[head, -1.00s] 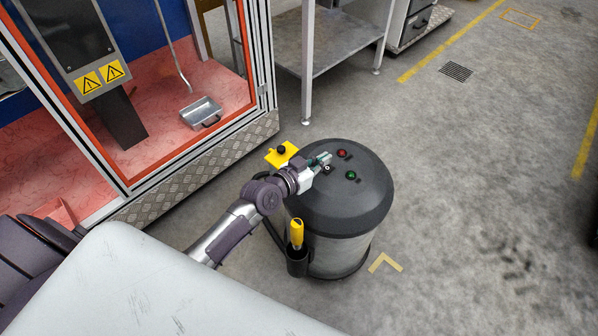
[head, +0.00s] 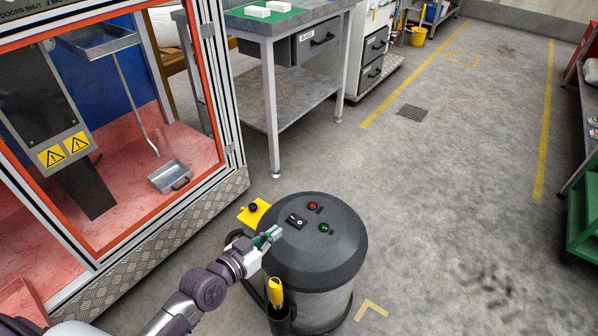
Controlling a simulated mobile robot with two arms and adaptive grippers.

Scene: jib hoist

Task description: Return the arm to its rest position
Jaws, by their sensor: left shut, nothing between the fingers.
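My left gripper (head: 270,236) is shut and empty, at the left edge of the dark lid of a drum-shaped machine (head: 330,250). My left arm comes in from the bottom left. On the lid are a black rocker switch (head: 296,221), a red button or lamp (head: 313,206) and a green one (head: 324,227). The fingertips are just below and left of the switch in the picture, and I see no clear contact with it. My right gripper is not in view.
A yellow part with a black knob (head: 253,211) and a yellow-handled tool (head: 275,291) sit at the machine's left side. A glazed cabinet (head: 235,150) stands left, a metal workbench (head: 275,115) behind. Open floor (head: 440,220) lies right; a green crate (head: 583,225) is at the right edge.

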